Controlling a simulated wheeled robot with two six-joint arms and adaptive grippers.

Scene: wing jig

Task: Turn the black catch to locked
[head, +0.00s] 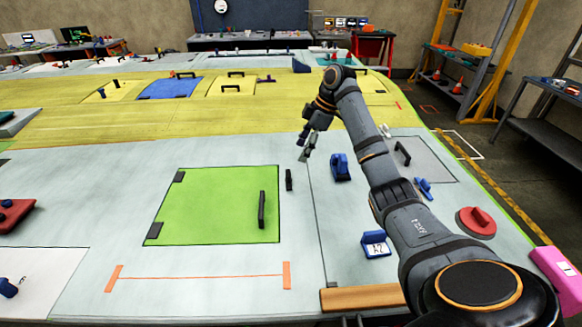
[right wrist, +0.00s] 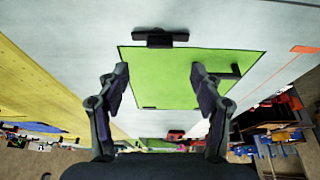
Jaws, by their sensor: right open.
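The black catch (head: 289,180) is a small dark bar on the pale surface, just outside the right edge of the green panel (head: 200,207). Its long side runs roughly along that edge. In the right wrist view the catch (right wrist: 160,39) shows above the fingertips, beside the green panel (right wrist: 175,65). My right gripper (head: 307,155) is above and a little beyond the catch, apart from it. In the right wrist view its two fingers (right wrist: 158,72) are spread with nothing between them. My left gripper is not in view.
The green panel has a black handle (head: 262,210) near its right side and dark hinges (head: 154,231) at its left. A blue block (head: 340,167) stands right of the catch, near my right arm. A blue labelled piece (head: 376,244) and a red knob (head: 476,222) lie nearer.

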